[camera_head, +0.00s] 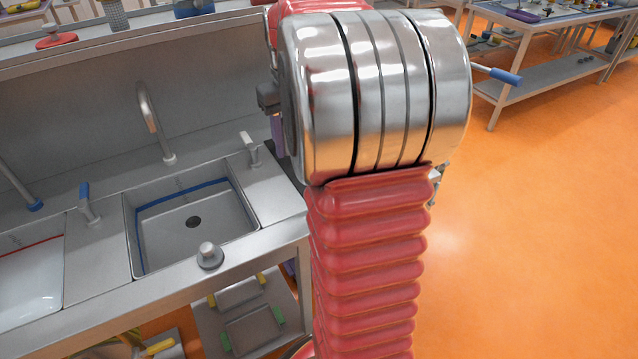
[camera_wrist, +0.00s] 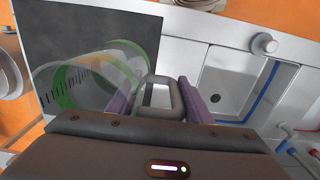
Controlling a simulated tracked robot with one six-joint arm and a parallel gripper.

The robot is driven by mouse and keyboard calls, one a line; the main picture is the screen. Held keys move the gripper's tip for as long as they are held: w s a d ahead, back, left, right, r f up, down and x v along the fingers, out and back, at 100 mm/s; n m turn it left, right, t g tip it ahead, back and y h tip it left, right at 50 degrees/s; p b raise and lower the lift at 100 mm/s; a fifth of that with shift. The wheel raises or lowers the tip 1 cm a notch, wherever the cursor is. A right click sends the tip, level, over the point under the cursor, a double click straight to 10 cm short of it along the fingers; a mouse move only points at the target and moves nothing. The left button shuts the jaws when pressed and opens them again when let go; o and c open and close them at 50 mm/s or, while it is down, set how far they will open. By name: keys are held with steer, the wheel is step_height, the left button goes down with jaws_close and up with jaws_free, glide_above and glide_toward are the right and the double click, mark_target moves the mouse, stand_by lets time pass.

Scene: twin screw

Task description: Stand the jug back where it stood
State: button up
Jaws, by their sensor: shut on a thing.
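The jug (camera_wrist: 95,78) is clear, with green bands and dark scale marks. It shows at the left of the wrist view, lying sideways in that picture. Its grey handle (camera_wrist: 160,90) is between the two purple fingers of my gripper (camera_wrist: 159,101), which is shut on it. The jug is over or in front of a dark grey panel (camera_wrist: 85,30); I cannot tell whether it touches it. In the head view my arm hides the jug and most of the gripper.
A steel basin with a blue line (camera_head: 195,225) lies left of my arm, with a tap (camera_head: 152,125) behind it and a round knob (camera_head: 209,256) at its front edge. A second basin (camera_head: 30,275) is farther left. Orange floor (camera_head: 530,230) is open at the right.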

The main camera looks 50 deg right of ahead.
steer(key=shift+s+d, duration=0.1)
steer(key=shift+f, duration=0.3)
step_height(320, 180, down, 6)
steer(key=shift+r, duration=0.15)
steer(key=shift+f, duration=1.85)
steer(key=shift+s+f, duration=0.1)
steer(key=o, duration=1.6)
